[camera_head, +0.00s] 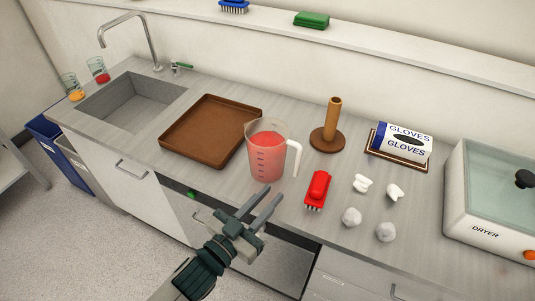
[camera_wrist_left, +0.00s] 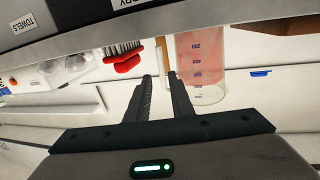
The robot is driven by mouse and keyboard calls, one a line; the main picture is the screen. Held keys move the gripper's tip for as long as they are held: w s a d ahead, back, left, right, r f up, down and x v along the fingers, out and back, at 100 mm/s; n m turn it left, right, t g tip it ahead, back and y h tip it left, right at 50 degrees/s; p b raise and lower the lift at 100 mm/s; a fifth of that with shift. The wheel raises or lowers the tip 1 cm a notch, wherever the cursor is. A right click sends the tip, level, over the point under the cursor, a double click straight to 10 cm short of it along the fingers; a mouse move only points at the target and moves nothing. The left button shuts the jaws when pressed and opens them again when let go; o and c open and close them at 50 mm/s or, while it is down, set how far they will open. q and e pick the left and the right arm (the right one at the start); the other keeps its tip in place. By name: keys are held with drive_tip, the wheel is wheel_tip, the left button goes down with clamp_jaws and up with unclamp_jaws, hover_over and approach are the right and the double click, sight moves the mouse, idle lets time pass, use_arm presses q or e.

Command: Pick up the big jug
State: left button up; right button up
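The big jug (camera_head: 267,153) is a clear measuring jug of red liquid with a white handle on its right side. It stands upright on the counter, right of the brown tray. My left gripper (camera_head: 266,207) is in front of the jug, at the counter's front edge, with its two fingers apart and nothing between them. In the left wrist view the jug (camera_wrist_left: 200,70) appears just beyond and to the right of the fingertips (camera_wrist_left: 159,76), apart from them as far as I can tell. My right gripper is in neither view.
A red brush (camera_head: 317,190) lies right of the jug, with crumpled white pieces (camera_head: 352,216) beyond. A wooden holder (camera_head: 331,133) stands behind it. The brown tray (camera_head: 211,131) and sink (camera_head: 130,104) are left; the gloves box (camera_head: 404,141) and dryer (camera_head: 495,209) are right.

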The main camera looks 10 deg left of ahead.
sight(295, 167)
use_arm(q)
drive_tip(key=p+x, duration=0.2)
drive_tip(key=x, duration=0.5)
drive_tip(key=shift+r, duration=0.1)
drive_tip(key=shift+w+d, duration=0.2)
drive_tip(key=shift+w, duration=0.1)
drive_tip(key=shift+w+d+r+p, duration=0.15)
drive_tip(key=shift+w+d+p, duration=0.1)
drive_tip(key=shift+w+p, duration=0.3)
drive_tip(key=p+x, duration=0.1)
drive_tip(key=x, duration=0.2)
drive_tip(key=shift+w+d+p, duration=0.2)
drive_tip(key=shift+w+p, duration=0.15)
drive_tip(key=shift+w, duration=0.1)
